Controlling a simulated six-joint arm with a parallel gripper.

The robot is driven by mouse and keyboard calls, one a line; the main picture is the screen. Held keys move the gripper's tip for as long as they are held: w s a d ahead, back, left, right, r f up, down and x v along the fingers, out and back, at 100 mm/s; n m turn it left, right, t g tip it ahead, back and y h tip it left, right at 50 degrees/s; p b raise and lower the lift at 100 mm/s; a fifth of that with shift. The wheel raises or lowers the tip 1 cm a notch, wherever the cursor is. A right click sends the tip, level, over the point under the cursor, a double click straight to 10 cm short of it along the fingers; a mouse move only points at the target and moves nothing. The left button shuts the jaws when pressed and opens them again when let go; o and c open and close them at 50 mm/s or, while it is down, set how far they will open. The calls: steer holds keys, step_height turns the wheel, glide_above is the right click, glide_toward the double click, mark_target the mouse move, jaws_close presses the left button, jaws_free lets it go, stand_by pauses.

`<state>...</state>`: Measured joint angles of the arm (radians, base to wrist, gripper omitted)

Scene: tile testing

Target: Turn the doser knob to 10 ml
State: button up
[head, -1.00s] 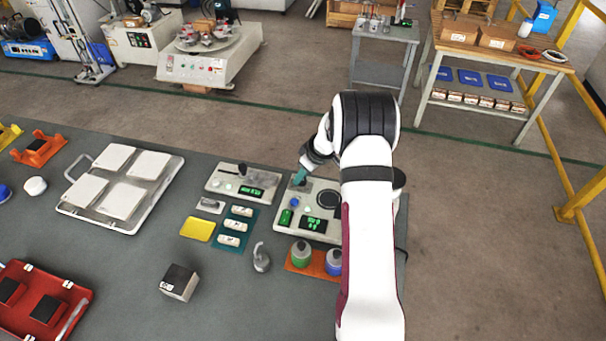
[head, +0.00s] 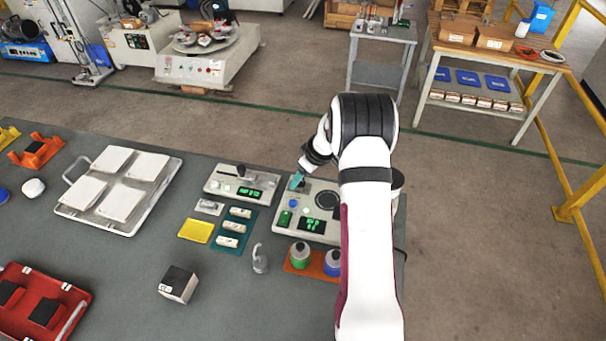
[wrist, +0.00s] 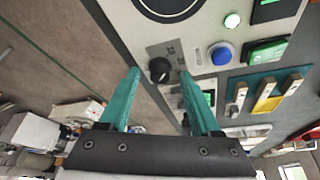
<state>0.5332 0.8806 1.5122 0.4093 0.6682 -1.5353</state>
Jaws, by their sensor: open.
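The doser's black knob (wrist: 160,70) shows in the wrist view on a pale panel, beside small printed markings too blurred to read. My gripper (wrist: 161,72) has two teal fingers, open, one on each side of the knob in this view. I cannot tell whether either finger touches it. In the head view, my gripper (head: 296,181) is over the back left corner of the pale doser unit (head: 285,231), where it hides the knob. The unit has a green display (head: 313,225), a blue button (wrist: 222,53) and a lit green-white button (wrist: 232,20).
A second pale device (head: 225,183) stands just left of the doser. An orange tray (head: 312,270) with bottles sits in front. A yellow pad (head: 196,231) and a teal mat (head: 246,213) with small pieces lie to the left. My arm covers the doser's right side.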

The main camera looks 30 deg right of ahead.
steer(key=v, duration=1.5)
steer(key=shift+s+r, duration=0.15)
steer(key=shift+r, duration=0.2)
